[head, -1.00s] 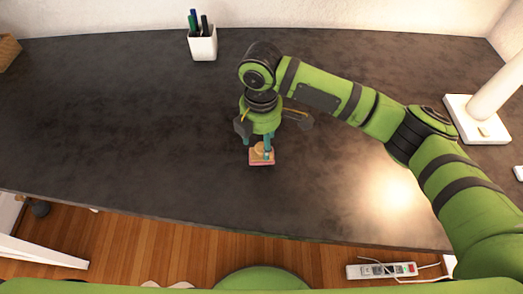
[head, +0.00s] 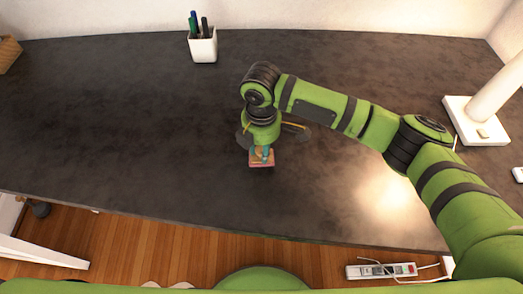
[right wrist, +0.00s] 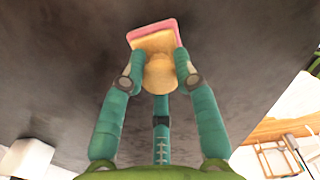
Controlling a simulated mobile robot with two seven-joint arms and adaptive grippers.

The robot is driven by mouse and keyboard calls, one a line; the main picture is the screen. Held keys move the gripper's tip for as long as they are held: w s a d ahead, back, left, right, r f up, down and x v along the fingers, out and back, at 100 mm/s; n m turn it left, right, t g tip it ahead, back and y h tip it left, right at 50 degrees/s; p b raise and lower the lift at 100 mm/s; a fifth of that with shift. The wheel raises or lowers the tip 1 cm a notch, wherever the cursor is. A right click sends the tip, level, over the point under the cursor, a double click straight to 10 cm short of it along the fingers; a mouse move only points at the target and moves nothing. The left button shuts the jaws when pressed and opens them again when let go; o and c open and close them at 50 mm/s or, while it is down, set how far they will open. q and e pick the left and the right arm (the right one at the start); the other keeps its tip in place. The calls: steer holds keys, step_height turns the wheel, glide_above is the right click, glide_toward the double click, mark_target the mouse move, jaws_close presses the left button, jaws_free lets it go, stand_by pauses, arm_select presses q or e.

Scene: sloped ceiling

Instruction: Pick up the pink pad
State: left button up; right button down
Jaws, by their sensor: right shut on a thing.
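The pink pad (head: 262,163) is a small flat pink block under a tan, wood-like body with a rounded knob. It is at the middle of the dark desk in the head view, below my right gripper (head: 262,150). In the right wrist view the pink pad (right wrist: 150,30) shows as a pink edge beyond the tan part. The teal fingers of my right gripper (right wrist: 159,70) are closed around the tan part. I cannot tell whether the pad touches the desk. My left gripper is not in view.
A white pen cup (head: 203,46) stands at the back of the dark desk (head: 120,130). A white lamp base (head: 474,118) is at the right and a woven box (head: 8,52) at the far left. The desk left of the pad is clear.

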steer(key=shift+r, duration=0.45)
step_height(320, 180, up, 3)
steer(key=shift+s+d+r+b, duration=0.1)
steer(key=shift+r+b, duration=0.1)
steer(key=shift+b, duration=0.2)
steer(key=s+d+r, duration=0.6)
steer(key=s, duration=0.3)
steer(key=shift+s+d+r, duration=0.2)
steer(key=shift+d+r, duration=0.05)
steer(key=shift+r, duration=0.1)
steer(key=c, duration=2)
jaws_free()
